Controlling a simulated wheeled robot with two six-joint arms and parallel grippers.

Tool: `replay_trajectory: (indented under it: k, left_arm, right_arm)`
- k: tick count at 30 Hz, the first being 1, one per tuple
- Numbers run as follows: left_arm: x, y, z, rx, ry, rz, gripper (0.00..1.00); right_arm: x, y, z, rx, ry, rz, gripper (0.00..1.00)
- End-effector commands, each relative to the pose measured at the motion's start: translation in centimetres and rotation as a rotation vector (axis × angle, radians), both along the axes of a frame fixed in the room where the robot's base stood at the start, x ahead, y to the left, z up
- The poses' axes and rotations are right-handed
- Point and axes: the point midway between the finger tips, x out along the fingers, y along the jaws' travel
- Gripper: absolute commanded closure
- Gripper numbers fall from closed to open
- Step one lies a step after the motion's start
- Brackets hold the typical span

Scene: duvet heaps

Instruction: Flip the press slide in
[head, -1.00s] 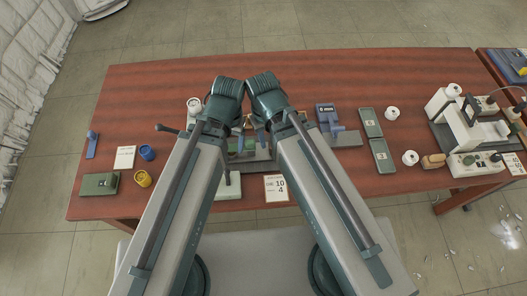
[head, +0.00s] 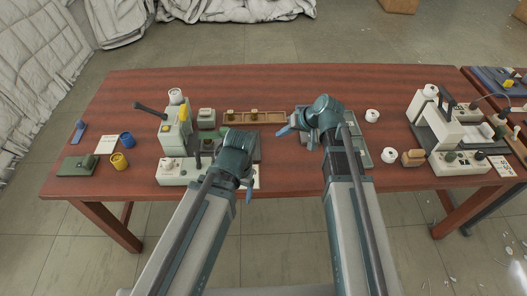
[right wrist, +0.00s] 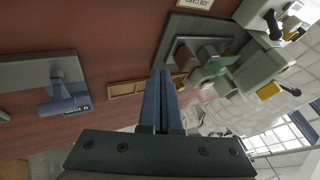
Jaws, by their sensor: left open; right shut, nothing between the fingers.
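The press (head: 178,128) is a pale grey-green machine with a dark lever, a white cap and a yellow part, standing left of centre on the table. Its white base panel (head: 172,178) runs along the front. A dark plate with brown and green blocks (right wrist: 210,62) lies beside the press in the right wrist view. My left arm partly covers this area in the head view, so I cannot tell the slide's position. My left gripper (head: 249,190) is open at the table's front edge, right of the press. My right gripper (head: 284,131) is shut and empty above the table, right of the press.
A wooden tray (head: 255,116) lies behind my grippers. A blue device (right wrist: 66,100) stands on a grey plate. Blue (head: 127,139) and yellow (head: 119,161) cups are at the left. White spools (head: 372,115) and another white machine (head: 432,125) are at the right.

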Motion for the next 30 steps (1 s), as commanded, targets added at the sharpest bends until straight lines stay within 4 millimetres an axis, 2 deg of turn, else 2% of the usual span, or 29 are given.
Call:
replay_trajectory:
  k: [11,17,30]
  left_arm:
    - [0.0,0.0,-0.3,0.0,0.0,0.0,0.26]
    - [0.0,0.0,-2.5,0.0,0.0,0.0,0.26]
    - [0.0,0.0,-8.4,0.0,0.0,-0.001,0.26]
  right_arm:
    - [0.1,0.1,-0.3,0.0,0.001,0.0,1.0]
    - [1.0,1.1,-2.5,-0.001,0.001,0.002,1.0]
    - [3.8,4.6,-8.4,-0.001,0.001,0.002,1.0]
